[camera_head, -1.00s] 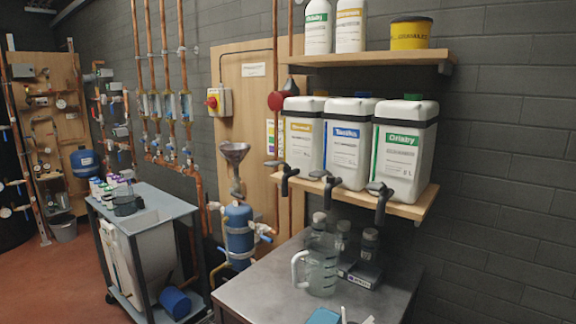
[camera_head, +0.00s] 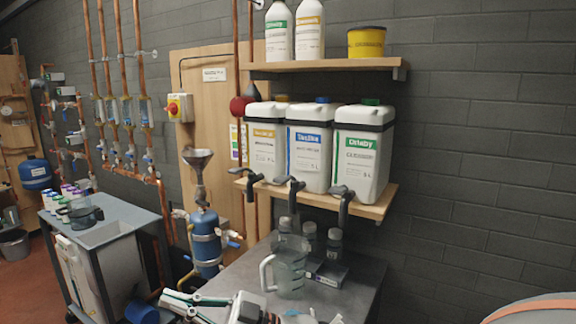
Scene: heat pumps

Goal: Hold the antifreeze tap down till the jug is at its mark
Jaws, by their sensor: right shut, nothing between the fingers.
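Three white containers stand in a row on a wooden shelf: yellow-labelled (camera_head: 266,152), blue-labelled (camera_head: 309,155) and green-labelled (camera_head: 362,155). Each has a dark tap in front: left (camera_head: 251,182), middle (camera_head: 292,190) and right (camera_head: 343,200). I cannot read which holds antifreeze. A clear measuring jug (camera_head: 289,272) stands upright on the grey bench, below the middle tap in the picture. Its mark is too small to make out, and I see no coloured liquid in it. My left gripper is out of view.
A blue vessel with a funnel (camera_head: 197,157) stands left of the bench. A grey trolley (camera_head: 130,217) is further left. An upper shelf (camera_head: 325,64) hangs above the containers.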

